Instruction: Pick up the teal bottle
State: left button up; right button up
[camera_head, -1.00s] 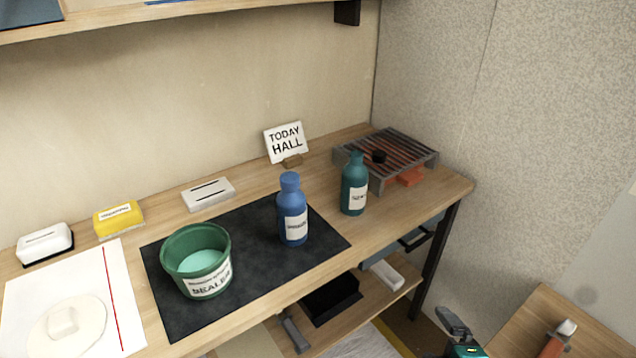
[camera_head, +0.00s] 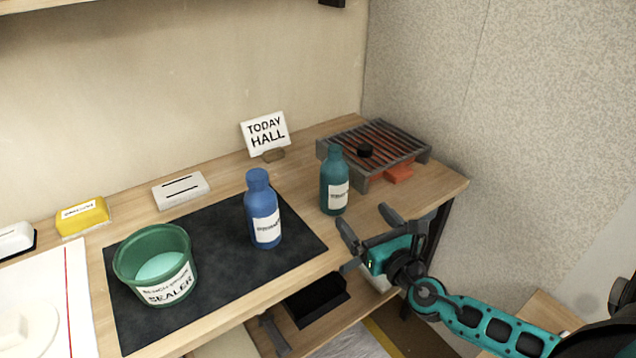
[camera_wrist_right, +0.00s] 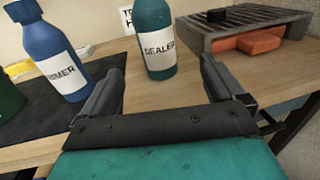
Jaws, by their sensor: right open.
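The teal bottle (camera_head: 334,182) stands upright on the wooden table, just right of the dark mat and in front of the grill-like rack. It has a white label, which reads "SEALER" in the right wrist view (camera_wrist_right: 156,40). My right gripper (camera_head: 362,224) is open and empty at the table's front edge, in front of the bottle and apart from it. In the right wrist view the two fingers (camera_wrist_right: 162,86) are spread, with the bottle ahead between their directions. My left gripper is not in view.
A blue bottle (camera_head: 262,212) stands on the dark mat (camera_head: 215,275) left of the teal one. A green sealer tub (camera_head: 150,250) is farther left. The metal rack (camera_head: 400,140) with an orange block stands behind right. A "TODAY HALL" sign (camera_head: 266,134) stands at the back.

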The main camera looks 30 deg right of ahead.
aim_at(341, 192)
jog(key=w, duration=0.6)
jog(key=shift+w+d, duration=0.25)
jog(key=shift+w, duration=3.15)
jog(key=c, duration=1.2)
jog(key=shift+r, duration=0.1)
jog(key=shift+c, duration=0.5)
